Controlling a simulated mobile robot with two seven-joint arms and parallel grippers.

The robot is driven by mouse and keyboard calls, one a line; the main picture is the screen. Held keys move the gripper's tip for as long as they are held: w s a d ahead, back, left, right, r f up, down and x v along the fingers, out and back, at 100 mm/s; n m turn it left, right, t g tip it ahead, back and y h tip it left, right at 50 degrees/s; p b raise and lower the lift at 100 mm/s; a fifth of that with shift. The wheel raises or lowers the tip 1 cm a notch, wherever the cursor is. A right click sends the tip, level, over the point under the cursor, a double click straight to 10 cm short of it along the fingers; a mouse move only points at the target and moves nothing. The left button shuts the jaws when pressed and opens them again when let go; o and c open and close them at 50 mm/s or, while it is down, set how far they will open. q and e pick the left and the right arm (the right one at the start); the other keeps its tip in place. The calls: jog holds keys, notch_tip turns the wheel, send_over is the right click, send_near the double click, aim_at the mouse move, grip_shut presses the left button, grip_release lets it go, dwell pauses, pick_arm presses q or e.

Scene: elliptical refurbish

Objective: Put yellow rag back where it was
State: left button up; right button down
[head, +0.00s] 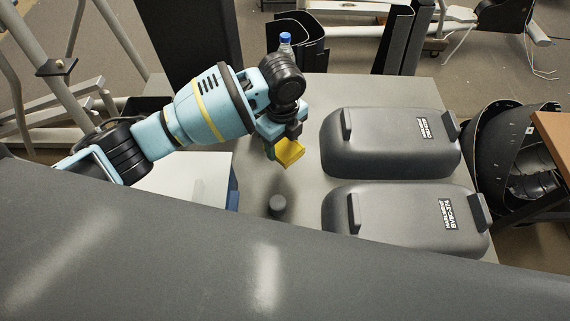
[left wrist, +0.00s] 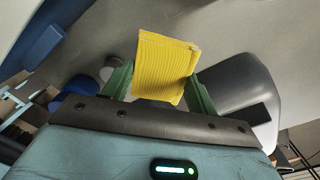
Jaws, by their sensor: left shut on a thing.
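The yellow rag (head: 290,153) is a small folded ribbed cloth. My left gripper (head: 277,147) is shut on it and holds it over the grey table, left of the far dark grey cover. In the left wrist view the rag (left wrist: 165,68) sits between the two green fingers of my left gripper (left wrist: 162,88). The height of the rag above the table is hard to tell. My right gripper is not in view.
Two dark grey molded covers (head: 385,143) (head: 400,212) lie on the grey table (head: 385,92). A small dark cylinder (head: 278,206) stands near the table's front. A blue-capped bottle (head: 285,41) is behind my arm. Bare tabletop shows between the cylinder and covers.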

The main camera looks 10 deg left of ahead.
pick_arm(q)
send_over(283, 172)
notch_tip(283, 172, down, 5)
jog(key=shift+f, duration=0.1)
jog(key=shift+f+b, duration=0.5)
jog(key=shift+f, duration=1.85)
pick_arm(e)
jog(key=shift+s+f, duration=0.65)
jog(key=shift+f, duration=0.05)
pick_arm(q)
jog(key=shift+f, duration=0.15)
jog(key=o, duration=0.9)
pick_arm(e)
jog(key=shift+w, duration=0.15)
